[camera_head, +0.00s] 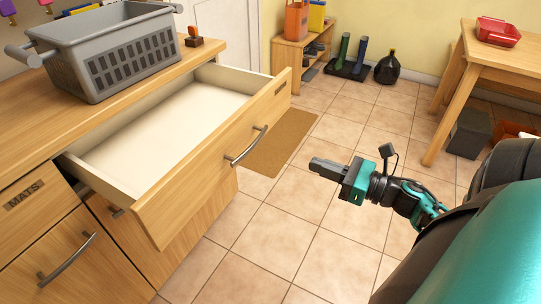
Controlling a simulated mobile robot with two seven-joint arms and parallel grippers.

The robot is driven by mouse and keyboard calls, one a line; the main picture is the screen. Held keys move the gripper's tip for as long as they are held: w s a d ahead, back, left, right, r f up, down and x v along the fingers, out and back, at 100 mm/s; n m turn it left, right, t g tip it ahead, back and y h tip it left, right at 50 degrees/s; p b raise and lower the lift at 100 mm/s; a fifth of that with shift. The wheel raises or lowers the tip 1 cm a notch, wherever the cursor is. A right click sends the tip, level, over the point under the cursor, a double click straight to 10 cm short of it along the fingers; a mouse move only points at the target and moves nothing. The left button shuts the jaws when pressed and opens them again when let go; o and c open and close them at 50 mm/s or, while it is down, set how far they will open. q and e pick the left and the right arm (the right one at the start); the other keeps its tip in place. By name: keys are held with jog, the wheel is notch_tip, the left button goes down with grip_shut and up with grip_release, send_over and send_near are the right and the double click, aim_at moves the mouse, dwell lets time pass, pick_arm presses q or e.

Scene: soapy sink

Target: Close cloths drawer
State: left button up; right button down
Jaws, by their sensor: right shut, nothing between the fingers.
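An open wooden drawer (215,150) is pulled well out of the cabinet on the left. Its inside (165,130) is pale and looks empty. A grey bar handle (247,147) sits on its front. A small label (280,88) near the front's far end is too small to read, so I cannot tell if it says cloths. My right gripper (312,164) is shut and empty, out over the floor to the right of the drawer front, apart from the handle. My left gripper is not in view.
A grey basket (118,55) stands on the wooden counter (40,105) above the drawer. A closed drawer labelled MATS (25,194) is at the left. A brown mat (280,142) lies beyond the open drawer. A wooden table (470,60) stands back right. The tiled floor between is clear.

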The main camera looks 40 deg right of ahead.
send_near(256, 143)
jog(key=x, duration=0.6)
jog(key=shift+w+a, duration=0.15)
jog(key=shift+w, duration=0.2)
jog(key=shift+w, duration=0.1)
